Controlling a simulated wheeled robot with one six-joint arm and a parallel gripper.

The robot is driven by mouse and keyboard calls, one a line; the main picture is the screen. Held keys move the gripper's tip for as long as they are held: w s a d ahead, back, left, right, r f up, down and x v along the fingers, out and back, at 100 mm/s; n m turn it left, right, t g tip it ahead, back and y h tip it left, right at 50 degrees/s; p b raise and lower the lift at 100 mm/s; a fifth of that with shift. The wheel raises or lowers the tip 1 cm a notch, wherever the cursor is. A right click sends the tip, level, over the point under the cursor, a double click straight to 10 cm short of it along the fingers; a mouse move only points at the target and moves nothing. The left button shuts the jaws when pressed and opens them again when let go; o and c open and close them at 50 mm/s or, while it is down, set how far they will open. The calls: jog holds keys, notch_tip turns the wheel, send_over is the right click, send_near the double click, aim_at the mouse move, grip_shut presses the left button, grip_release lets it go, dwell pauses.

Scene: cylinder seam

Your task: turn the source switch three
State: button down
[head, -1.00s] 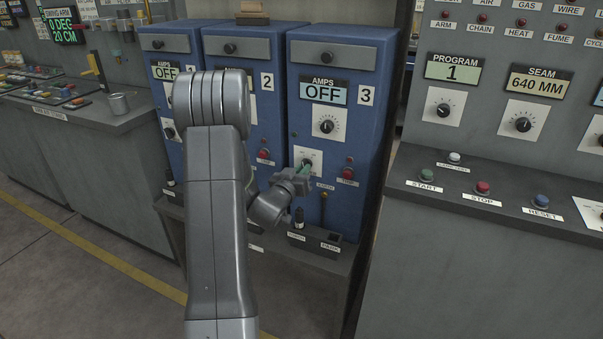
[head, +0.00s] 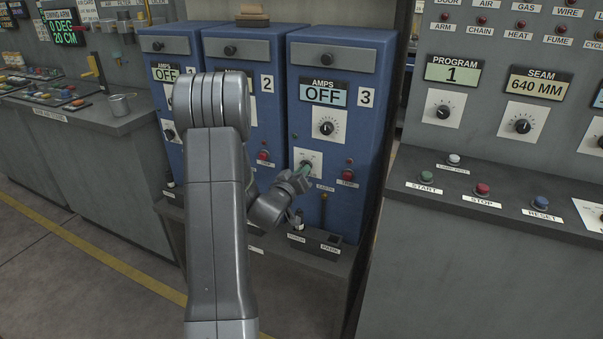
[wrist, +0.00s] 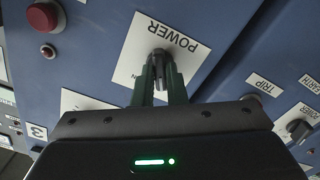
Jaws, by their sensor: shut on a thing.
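Source three is the blue cabinet (head: 338,75) marked 3, at the right of a row of blue cabinets. Its AMPS display (head: 323,93) reads OFF. Its power switch (wrist: 160,57) is a dark knob on a white plate labelled POWER, upside down in the wrist view. My gripper (wrist: 160,78) has its two green fingers shut on that knob, one on each side. In the head view my gripper (head: 303,175) is at the white plate (head: 309,157), and its fingers partly hide the switch. The switch's exact angle is hard to read.
A red trip button (head: 347,174) sits just right of the switch. A larger AMPS dial (head: 326,128) is above it. A low ledge with a dark holder (head: 320,240) lies below. A grey console (head: 480,200) with buttons stands to the right.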

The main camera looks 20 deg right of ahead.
jog(key=c, duration=1.5)
grip_release()
jog(key=shift+o, duration=0.2)
jog(key=shift+s+a, duration=0.1)
jog(key=v, duration=1.3)
jog(key=shift+s+a+b, duration=0.15)
jog(key=shift+s+b, duration=0.05)
jog(key=shift+b, duration=0.1)
jog(key=x, duration=1.3)
jog(key=shift+w+d+p, duration=0.25)
jog(key=shift+w+p, duration=0.05)
